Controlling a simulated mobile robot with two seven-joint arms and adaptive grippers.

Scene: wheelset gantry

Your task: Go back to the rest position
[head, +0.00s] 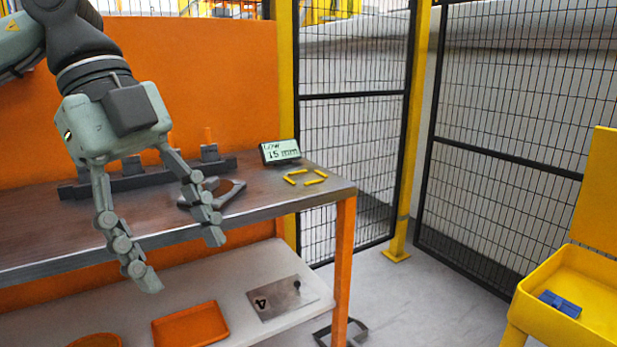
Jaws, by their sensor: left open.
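My left gripper (184,262) comes in from the upper left. Its two fingers are spread wide and nothing is between them. It hangs in front of the bench (270,205), and its fingertips reach lower in the picture than the front edge of the steel top. My right gripper is not in view.
On the bench are a dark rack (130,181), a dark grey tool (226,192), yellow sticks (315,181) and a display (280,151) reading "Low 15 mm". The lower shelf holds an orange tray (190,326) and a metal plate (283,298). A yellow bin (555,325) holds a blue part (560,304).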

